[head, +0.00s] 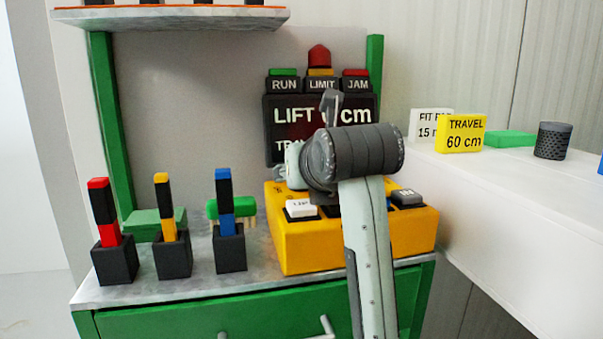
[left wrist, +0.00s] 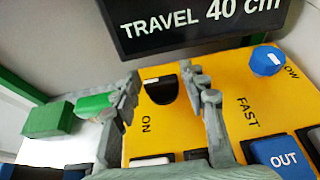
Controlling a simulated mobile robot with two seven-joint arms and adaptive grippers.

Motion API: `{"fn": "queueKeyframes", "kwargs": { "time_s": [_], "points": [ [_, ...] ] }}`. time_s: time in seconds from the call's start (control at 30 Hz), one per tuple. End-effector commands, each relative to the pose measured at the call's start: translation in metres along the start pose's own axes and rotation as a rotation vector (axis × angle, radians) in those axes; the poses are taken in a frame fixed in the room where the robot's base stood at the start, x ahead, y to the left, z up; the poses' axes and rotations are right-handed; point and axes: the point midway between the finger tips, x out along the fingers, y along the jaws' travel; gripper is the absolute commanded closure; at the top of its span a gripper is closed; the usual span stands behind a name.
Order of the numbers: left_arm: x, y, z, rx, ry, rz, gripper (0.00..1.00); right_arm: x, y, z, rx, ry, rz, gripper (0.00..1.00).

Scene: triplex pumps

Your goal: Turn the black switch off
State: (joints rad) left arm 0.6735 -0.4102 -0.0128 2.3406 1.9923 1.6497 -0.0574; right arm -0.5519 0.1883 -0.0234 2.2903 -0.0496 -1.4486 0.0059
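My left gripper (left wrist: 164,102) is open in the left wrist view, with one grey finger on each side of the switch. I cannot tell whether the fingers touch it. In the head view my left arm reaches up over the box, and its wrist hides the switch and most of the gripper. My right gripper is not in view.
A blue knob (left wrist: 267,60) and a blue OUT button (left wrist: 283,157) are also on the box. A dark display (head: 285,140) stands behind it. Several holders with coloured handles, such as the blue one (head: 225,195), stand left. A white counter (head: 500,200) lies right.

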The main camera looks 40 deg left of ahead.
Motion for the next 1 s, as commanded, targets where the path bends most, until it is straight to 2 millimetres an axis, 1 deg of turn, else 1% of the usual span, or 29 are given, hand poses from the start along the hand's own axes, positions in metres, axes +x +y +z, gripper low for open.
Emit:
{"fn": "queueKeyframes", "kwargs": {
  "time_s": [0.2,0.33,0.47,0.7,0.8,0.9,1.0],
  "points": [
    [-0.001,0.000,0.000,0.000,0.000,0.000,0.57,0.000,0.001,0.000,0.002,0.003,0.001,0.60],
    [-0.010,0.000,0.001,0.000,-0.002,0.000,0.57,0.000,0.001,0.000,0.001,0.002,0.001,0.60],
    [-0.033,-0.001,0.001,0.000,-0.004,-0.002,0.57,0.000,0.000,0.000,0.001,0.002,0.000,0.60],
    [-0.085,-0.001,0.002,-0.001,-0.005,-0.002,0.57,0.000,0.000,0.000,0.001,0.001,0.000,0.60],
    [-0.101,0.000,0.001,-0.002,-0.003,-0.002,0.57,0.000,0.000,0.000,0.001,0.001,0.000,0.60],
    [-0.113,0.000,0.001,0.000,-0.002,-0.001,0.57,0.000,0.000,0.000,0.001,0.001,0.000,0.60],
    [-0.118,0.000,0.000,0.000,-0.001,-0.001,0.57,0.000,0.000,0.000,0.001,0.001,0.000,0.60]
  ]
}}
